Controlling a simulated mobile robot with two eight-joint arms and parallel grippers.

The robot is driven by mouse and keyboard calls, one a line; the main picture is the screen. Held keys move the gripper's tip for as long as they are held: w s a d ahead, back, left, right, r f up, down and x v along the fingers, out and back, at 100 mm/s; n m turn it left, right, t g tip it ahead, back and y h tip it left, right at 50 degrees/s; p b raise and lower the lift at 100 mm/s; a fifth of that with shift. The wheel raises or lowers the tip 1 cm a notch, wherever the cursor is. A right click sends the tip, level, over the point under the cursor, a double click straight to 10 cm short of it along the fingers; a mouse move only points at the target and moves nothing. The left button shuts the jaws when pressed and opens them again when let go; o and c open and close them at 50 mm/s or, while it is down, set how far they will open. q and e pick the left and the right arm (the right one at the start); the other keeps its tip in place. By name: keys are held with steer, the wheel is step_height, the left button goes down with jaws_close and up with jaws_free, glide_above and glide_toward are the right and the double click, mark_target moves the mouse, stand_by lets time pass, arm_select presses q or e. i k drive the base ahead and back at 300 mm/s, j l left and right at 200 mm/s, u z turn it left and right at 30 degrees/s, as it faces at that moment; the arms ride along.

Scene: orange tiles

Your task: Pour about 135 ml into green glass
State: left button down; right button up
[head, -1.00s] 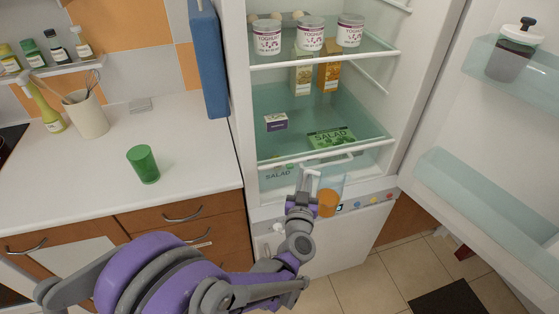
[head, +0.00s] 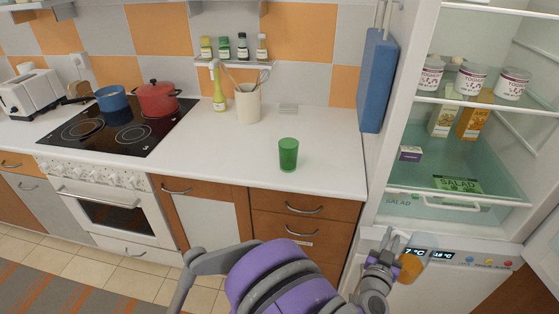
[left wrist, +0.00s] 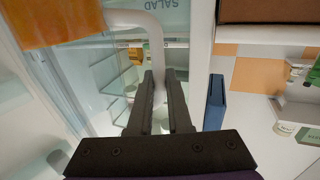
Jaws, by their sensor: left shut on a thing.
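The green glass (head: 288,154) stands upright on the white counter, left of the fridge. I cannot see into it. My left gripper (head: 388,248) is shut on the pale handle of a clear jug with orange liquid (head: 410,268). It holds the jug in front of the fridge's lower front, right of and lower than the glass. In the left wrist view the fingers (left wrist: 158,92) close around the jug's handle (left wrist: 153,38), and the orange liquid (left wrist: 50,22) shows at top left. My right gripper is out of view.
The open fridge (head: 455,212) holds yoghurt tubs, cartons and a salad pack. A blue board (head: 376,82) hangs at the counter's right end. A utensil pot (head: 248,103) and yellow-green bottle (head: 219,90) stand behind the glass. The counter around the glass is clear.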

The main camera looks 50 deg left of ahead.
mark_target(288, 156)
steer(key=k+u, duration=0.1)
steer(key=u, duration=0.3)
steer(key=k+u, duration=0.15)
steer(key=u, duration=1.45)
steer(key=i+l+u, duration=0.15)
steer(key=l, duration=0.15)
steer(key=l+u, duration=0.1)
steer(key=l, duration=0.7)
steer(key=i+l, duration=0.15)
steer(key=l, duration=0.35)
